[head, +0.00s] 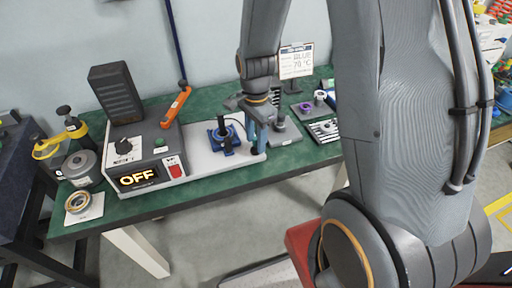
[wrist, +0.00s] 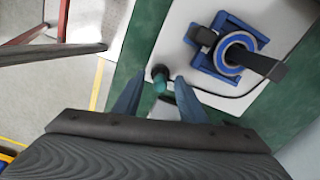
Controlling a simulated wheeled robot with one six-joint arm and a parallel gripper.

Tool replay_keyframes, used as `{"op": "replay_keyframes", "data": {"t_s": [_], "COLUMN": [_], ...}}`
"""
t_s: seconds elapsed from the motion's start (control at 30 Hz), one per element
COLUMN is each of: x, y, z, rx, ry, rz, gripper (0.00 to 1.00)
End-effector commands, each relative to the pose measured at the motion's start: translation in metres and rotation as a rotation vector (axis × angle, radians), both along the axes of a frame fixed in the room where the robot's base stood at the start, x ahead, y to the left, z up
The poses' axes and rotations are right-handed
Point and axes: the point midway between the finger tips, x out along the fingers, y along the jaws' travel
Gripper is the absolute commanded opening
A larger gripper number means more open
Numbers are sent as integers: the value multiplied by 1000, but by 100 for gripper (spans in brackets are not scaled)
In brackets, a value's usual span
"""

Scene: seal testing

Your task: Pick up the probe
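The probe (wrist: 160,82), a short dark-capped piece with a teal body, shows in the wrist view near the edge of the white plate. A thin dark cable runs from near it to the right. My gripper (wrist: 159,80) is open, with one blue finger on each side of the probe and a gap visible to both. In the head view my gripper (head: 257,145) points down at the right end of the white plate (head: 204,160), and I cannot make out the probe there.
A blue fixture (head: 223,138) with a ring and dark bar stands close beside my gripper. The heater box (head: 137,179) reading OFF is to the left.

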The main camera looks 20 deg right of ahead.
Motion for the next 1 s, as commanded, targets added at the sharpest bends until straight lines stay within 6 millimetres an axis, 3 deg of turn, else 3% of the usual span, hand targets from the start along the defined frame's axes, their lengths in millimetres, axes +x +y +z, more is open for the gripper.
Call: {"op": "replay_keyframes", "data": {"t_s": [0.33, 0.57, 1.0], "x": [0, 0, 0], "y": [0, 0, 0], "z": [-6, -6, -1], "rx": [0, 0, 0], "ry": [-1, -1, -1], "rz": [0, 0, 0], "gripper": [38, 1, 0]}}
